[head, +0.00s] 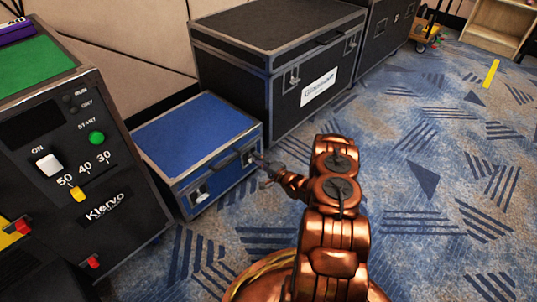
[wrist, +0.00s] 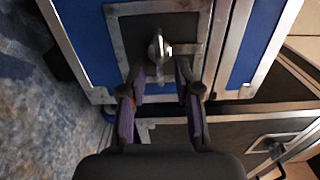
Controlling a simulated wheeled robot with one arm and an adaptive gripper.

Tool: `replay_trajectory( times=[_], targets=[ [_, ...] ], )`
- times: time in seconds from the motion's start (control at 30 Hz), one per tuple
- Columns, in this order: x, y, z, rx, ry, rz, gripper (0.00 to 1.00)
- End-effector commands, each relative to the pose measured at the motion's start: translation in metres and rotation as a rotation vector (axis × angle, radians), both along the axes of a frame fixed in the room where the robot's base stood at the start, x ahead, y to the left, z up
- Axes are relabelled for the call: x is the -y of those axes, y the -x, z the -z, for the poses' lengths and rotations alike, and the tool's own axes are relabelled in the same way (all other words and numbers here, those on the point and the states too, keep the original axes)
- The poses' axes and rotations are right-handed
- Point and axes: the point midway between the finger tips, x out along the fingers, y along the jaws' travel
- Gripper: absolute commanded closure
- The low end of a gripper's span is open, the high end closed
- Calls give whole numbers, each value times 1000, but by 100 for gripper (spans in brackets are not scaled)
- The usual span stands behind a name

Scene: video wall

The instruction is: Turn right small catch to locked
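A small blue case (head: 195,130) with metal edges stands on the carpet. Its right small catch (head: 249,157) is on the front face near the right end; in the wrist view the catch (wrist: 158,48) is a silver knob on a dark plate. A left catch (head: 200,195) sits near the other end of that face. My gripper (head: 264,165) is at the right catch. In the wrist view my gripper (wrist: 160,76) is open, with its fingertips to either side of and just short of the knob. I cannot tell whether they touch it.
A large black case (head: 280,70) with a white label stands close behind the blue case. A black control cabinet (head: 85,170) with a green top stands close on the left. The patterned carpet (head: 430,170) to the right is clear.

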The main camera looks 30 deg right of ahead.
Motion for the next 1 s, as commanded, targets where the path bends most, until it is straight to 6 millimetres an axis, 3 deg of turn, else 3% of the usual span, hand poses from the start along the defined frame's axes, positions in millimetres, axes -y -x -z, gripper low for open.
replay_trajectory(
  times=[0.27,0.7,1.0],
  targets=[
    [6,18,1,-3,-2,3,68],
    [25,94,0,-1,-2,6,68],
    [29,113,0,0,-1,3,68]
  ],
)
